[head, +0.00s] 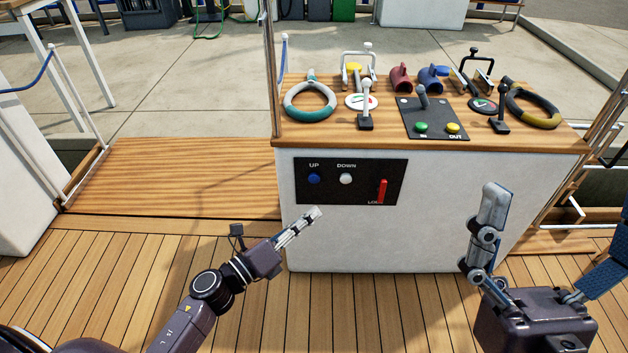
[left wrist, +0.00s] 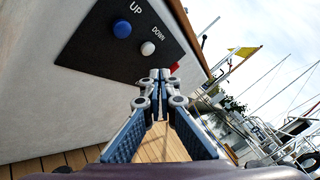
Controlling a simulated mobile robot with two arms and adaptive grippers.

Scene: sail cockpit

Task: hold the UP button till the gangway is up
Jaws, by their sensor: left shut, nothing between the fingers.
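The blue UP button (head: 314,178) is on a black panel (head: 330,196) on the white console front, left of the white DOWN button (head: 346,178). The UP button also shows in the left wrist view (left wrist: 122,29). My left gripper (head: 316,212) is shut and empty, its tips below the UP button and apart from it. In the left wrist view its tips (left wrist: 160,74) point below the white button. The wooden gangway (head: 170,170) lies flat at the left, between deck and quay. My right gripper (head: 560,215) is open at the right, partly cut off.
A red lock lever (head: 382,190) sits at the panel's lower right. The console top (head: 300,132) carries winch handles, levers and green and yellow buttons. Thin rails (head: 78,100) stand beside the gangway. The plank deck (head: 120,285) before the console is clear.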

